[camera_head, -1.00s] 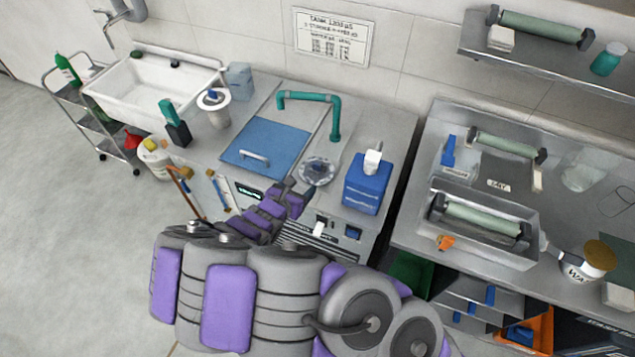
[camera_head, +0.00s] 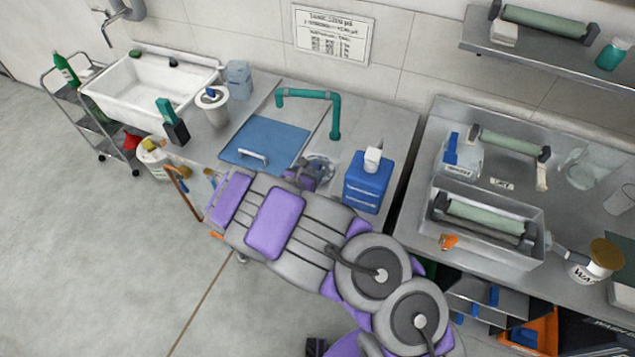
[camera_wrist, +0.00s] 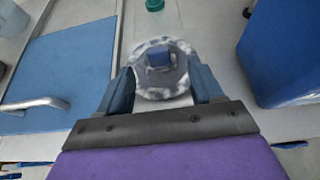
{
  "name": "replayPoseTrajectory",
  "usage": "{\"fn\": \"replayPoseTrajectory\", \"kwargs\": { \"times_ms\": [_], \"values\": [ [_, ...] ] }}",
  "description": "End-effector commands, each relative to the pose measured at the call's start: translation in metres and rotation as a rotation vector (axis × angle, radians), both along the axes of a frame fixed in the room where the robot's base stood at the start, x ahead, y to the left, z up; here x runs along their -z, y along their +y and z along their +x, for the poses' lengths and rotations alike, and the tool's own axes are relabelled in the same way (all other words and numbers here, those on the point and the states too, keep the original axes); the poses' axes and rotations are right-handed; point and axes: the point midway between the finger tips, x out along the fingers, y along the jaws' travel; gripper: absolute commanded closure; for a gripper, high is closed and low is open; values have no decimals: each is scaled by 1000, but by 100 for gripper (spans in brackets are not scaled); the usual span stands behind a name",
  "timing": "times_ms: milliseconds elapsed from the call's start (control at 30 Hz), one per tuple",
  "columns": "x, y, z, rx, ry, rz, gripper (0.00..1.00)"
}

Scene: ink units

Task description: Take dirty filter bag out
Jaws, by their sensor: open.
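The filter bag (camera_wrist: 145,88) shows in the wrist view as a round, pale, grey-stained ring set in the counter top, with a blue block (camera_wrist: 159,57) at its middle. My gripper (camera_wrist: 163,82) is open, its two dark blue fingers at the left and right of the near part of the ring. I cannot tell whether the fingers touch it. In the head view, the bag (camera_head: 322,164) is partly hidden behind my gripper (camera_head: 308,172) and arm.
A blue jug (camera_head: 367,183) stands close on the right. A blue lid with a metal handle (camera_head: 262,142) lies on the left. A teal pipe (camera_head: 334,115) rises behind. A white sink (camera_head: 150,85) and wheeled cart are farther left; open floor lies at lower left.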

Motion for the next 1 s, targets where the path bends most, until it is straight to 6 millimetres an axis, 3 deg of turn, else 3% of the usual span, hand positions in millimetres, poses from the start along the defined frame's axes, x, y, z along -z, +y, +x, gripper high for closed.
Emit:
{"fn": "replayPoseTrajectory", "kwargs": {
  "times_ms": [400,700,1000],
  "values": [
    [19,-17,41,3,-2,5,34],
    [20,-16,44,0,-2,2,34],
    [21,-15,44,1,-2,1,63]
  ]
}}
